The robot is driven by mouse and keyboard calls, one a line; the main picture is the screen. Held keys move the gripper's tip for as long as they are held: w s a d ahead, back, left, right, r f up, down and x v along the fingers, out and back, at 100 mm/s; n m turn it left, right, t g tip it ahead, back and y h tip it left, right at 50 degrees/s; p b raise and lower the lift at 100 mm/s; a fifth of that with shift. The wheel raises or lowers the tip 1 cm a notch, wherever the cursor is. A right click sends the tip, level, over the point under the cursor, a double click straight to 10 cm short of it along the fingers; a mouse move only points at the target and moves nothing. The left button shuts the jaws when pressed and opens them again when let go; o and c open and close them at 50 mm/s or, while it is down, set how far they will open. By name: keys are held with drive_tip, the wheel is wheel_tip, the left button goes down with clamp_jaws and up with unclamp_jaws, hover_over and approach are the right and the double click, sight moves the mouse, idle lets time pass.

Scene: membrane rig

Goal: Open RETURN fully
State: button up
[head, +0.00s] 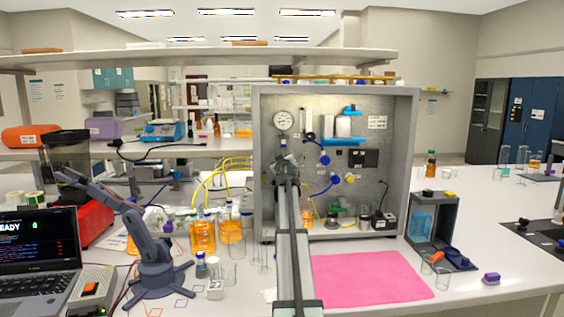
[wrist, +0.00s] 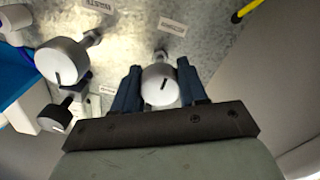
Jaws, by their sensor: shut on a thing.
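My gripper (wrist: 163,75) has its two dark blue fingers on either side of a round pale grey knob (wrist: 158,84) and is shut on it. The knob has a short dark line on its face, pointing slightly off the picture's upright. A small label (wrist: 172,26) is on the panel beyond it, too blurred to read, so I cannot confirm which knob is RETURN. In the head view my gripper (head: 287,165) is against the left part of the metal panel (head: 365,195) and the arm hides the knob.
A larger grey knob (wrist: 62,60) and a small dark knob (wrist: 55,117) sit to the left in the wrist view. A pink mat (head: 375,277) lies in front.

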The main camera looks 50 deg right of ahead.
drive_tip(key=o, duration=1.1)
drive_tip(key=shift+c, duration=0.2)
drive_tip(key=v, duration=1.4)
drive_tip(key=shift+w, duration=0.1)
